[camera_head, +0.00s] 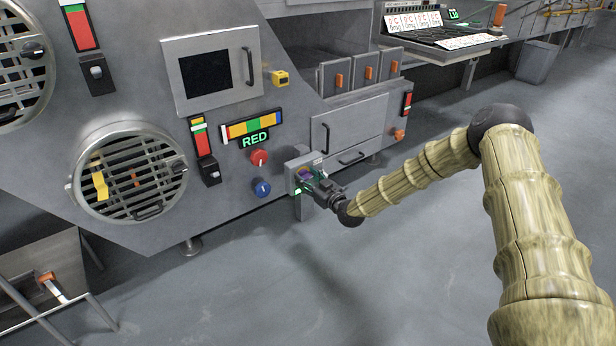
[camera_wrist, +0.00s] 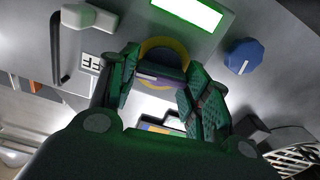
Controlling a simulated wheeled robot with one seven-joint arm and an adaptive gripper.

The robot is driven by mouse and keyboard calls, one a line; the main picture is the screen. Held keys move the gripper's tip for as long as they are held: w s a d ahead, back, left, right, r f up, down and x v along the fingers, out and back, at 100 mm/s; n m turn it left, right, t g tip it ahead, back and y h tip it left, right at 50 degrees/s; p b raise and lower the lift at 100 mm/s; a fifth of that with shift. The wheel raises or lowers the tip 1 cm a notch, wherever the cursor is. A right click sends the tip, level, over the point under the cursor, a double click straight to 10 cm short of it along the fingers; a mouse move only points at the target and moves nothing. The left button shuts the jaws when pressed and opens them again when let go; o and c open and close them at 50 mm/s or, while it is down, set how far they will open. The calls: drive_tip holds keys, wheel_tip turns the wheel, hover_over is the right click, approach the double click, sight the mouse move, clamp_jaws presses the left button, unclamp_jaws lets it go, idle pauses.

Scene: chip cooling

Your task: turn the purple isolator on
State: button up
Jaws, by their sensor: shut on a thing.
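The purple isolator (camera_head: 304,172) is on a small grey box at the lower right of the big machine's front. In the wrist view its purple handle (camera_wrist: 147,79) shows with a yellow ring (camera_wrist: 166,46) behind it. My gripper (camera_head: 311,182) reaches it from the lower right. In the wrist view its green fingers (camera_wrist: 158,85) are on both sides of the purple handle and shut on it. A label ending in "FF" (camera_wrist: 92,64) shows left of the fingers. The fingers hide part of the isolator, and I cannot tell the handle's exact angle.
The blue knob (camera_wrist: 244,57) also shows in the wrist view. A drawer front with handles (camera_head: 350,133) is to the upper right. The floor (camera_head: 250,290) in front is clear.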

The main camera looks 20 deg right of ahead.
drive_tip(key=n+p, duration=0.2)
drive_tip(key=p, duration=0.1)
drive_tip(key=shift+a+r, duration=0.15)
drive_tip(key=shift+r, duration=0.2)
drive_tip(key=n+p, duration=0.5)
drive_tip(key=n, duration=0.1)
drive_tip(key=shift+f+n+p, duration=0.2)
drive_tip(key=shift+n+p, duration=0.2)
drive_tip(key=n+p, duration=0.2)
drive_tip(key=n, duration=0.1)
drive_tip(key=shift+f+n, duration=0.1)
drive_tip(key=shift+n, duration=0.2)
drive_tip(key=n+p, duration=0.2)
drive_tip(key=n, duration=0.2)
drive_tip(key=shift+f, duration=0.2)
drive_tip(key=shift+n, duration=0.3)
drive_tip(key=o, duration=1)
drive_tip(key=shift+s, duration=0.1)
